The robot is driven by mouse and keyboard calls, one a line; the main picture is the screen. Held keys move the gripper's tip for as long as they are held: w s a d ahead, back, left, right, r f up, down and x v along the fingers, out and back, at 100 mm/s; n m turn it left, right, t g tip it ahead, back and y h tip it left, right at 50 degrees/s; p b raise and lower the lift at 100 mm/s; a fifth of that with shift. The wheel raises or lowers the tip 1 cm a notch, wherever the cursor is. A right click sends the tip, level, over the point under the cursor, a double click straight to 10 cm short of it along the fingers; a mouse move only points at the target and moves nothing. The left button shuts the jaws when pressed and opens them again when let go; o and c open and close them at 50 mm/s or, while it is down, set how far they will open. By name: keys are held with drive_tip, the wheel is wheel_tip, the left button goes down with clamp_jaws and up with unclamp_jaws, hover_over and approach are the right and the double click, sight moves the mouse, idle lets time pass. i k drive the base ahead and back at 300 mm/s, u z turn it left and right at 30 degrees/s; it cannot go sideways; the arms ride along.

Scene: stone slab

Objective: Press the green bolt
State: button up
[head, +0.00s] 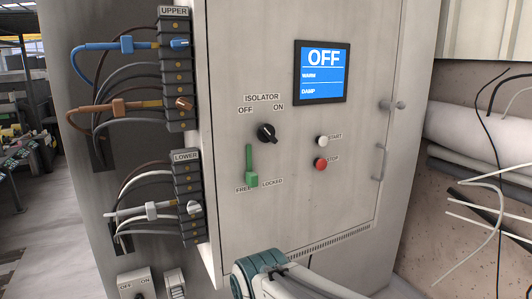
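The green bolt (249,162) is on the front of the grey cabinet (345,150), below the isolator knob. Its upright bar stands above a wider green block at its foot. The block sits above the FREE label, with the LOCKED label (272,183) to its right. Part of my arm, with a teal joint, shows at the bottom centre, below the bolt and apart from it in the picture. My gripper is out of view.
The black isolator knob (267,132) is above the bolt. A white START button (322,142) and red STOP button (320,164) are to the right. The blue screen (322,72) reads OFF, WARM, DAMP. Terminal blocks with cables (177,70) are left; door handles and loose cables are right.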

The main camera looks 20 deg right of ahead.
sight(252, 178)
drive_tip(key=k, duration=0.5)
drive_tip(key=z, duration=0.95)
drive_tip(key=i, duration=0.7)
drive_tip(key=u, duration=1)
